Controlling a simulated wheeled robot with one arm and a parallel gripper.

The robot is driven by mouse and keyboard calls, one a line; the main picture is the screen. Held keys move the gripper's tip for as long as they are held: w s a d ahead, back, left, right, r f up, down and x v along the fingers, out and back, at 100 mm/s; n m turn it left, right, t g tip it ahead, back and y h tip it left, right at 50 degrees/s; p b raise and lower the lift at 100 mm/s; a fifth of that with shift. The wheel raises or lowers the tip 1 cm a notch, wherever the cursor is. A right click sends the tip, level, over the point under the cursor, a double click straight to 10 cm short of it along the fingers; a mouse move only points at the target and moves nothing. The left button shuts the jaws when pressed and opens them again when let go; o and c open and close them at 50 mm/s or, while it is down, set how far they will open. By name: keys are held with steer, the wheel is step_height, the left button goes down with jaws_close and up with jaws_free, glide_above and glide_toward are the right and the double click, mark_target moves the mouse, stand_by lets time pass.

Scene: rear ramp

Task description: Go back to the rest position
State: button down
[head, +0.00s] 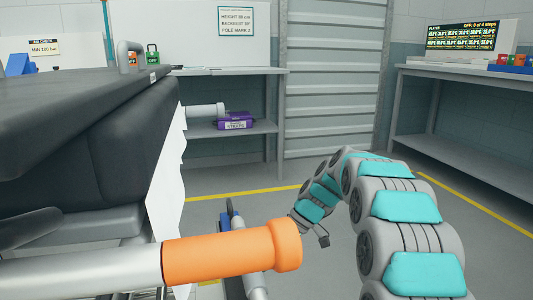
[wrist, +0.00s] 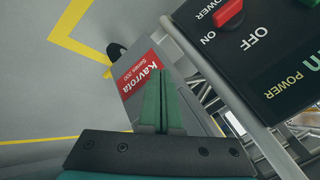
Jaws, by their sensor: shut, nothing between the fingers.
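My arm curves down from the right of the head view, and my gripper (head: 319,236) hangs low just right of the orange handle end. In the wrist view my gripper (wrist: 162,85) has its green fingers pressed together with nothing between them. The fingers point toward a grey housing with a red Kavrota label (wrist: 142,72). They overlap it in the picture; I cannot tell whether they touch.
A black stretcher (head: 120,150) with an orange handle (head: 225,253) fills the left. In the wrist view a black power panel (wrist: 260,45) with a red switch (wrist: 228,13) is close at right. A bench (head: 470,80) stands at right. Floor between is clear.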

steer(key=s+d+m+h, duration=0.2)
steer(key=s+d+m, duration=0.25)
steer(key=s, duration=0.85)
steer(key=s+d+r+m+t+h, duration=0.1)
steer(key=s+d+m+h, duration=0.3)
steer(key=s, duration=0.8)
steer(key=s+d+m+h, duration=0.1)
steer(key=s+d+m, duration=0.35)
steer(key=s, duration=0.85)
step_height(320, 180, up, 14)
steer(key=d+n+p, duration=0.1)
steer(key=p, duration=1.2)
steer(key=shift+d+f+p, duration=0.15)
steer(key=shift+f+p, duration=0.1)
steer(key=shift+p, duration=0.05)
